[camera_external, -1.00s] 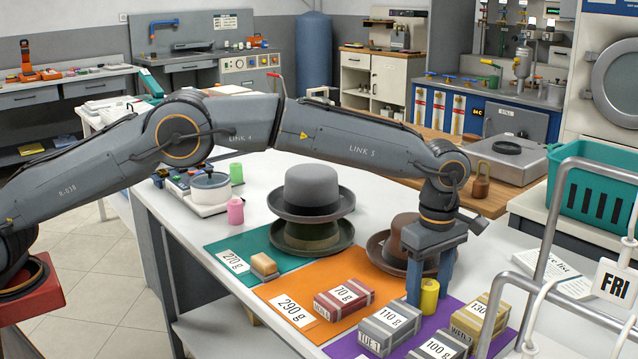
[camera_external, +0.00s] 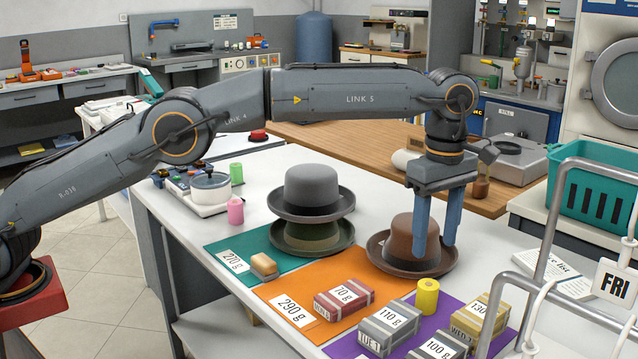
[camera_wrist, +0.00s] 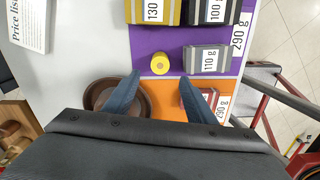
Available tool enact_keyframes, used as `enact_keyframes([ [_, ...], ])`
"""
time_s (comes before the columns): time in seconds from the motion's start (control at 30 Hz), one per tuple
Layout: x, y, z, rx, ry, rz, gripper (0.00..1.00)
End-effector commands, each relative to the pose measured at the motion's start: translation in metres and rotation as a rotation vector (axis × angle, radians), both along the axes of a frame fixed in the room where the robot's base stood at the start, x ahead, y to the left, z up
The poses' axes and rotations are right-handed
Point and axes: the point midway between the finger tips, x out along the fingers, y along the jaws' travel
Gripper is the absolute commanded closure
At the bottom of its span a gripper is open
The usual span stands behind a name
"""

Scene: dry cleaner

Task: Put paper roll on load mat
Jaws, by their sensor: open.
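A yellow roll (camera_external: 427,298), the likely paper roll, stands upright on the purple mat (camera_external: 348,348) near its border with the orange mat (camera_external: 271,291). In the wrist view the yellow roll (camera_wrist: 160,62) shows from above with a hole in its centre, touching neither finger. My gripper (camera_external: 434,249) is open and empty, fingers pointing down, above the roll and in front of the brown hat. In the wrist view my gripper (camera_wrist: 160,77) has its fingertips apart, just short of the roll. Which mat is the load mat, I cannot tell.
Labelled blocks stand close by: a grey 110 g block (camera_external: 389,327), a red 70 g block (camera_external: 344,298) and a yellow 130 g block (camera_external: 480,315). A brown hat (camera_external: 410,245) and stacked hats (camera_external: 312,190) stand behind. Bare white tabletop (camera_external: 482,262) lies to the right.

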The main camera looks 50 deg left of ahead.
Motion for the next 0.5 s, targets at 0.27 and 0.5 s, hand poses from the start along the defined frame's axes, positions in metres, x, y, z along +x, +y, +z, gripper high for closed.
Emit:
enact_keyframes([
  [0.27, 0.001, 0.013, 0.004, 0.000, 0.000, -0.044, 0.49],
  [0.5, -0.008, 0.087, 0.003, -0.001, 0.001, -0.319, 0.49],
])
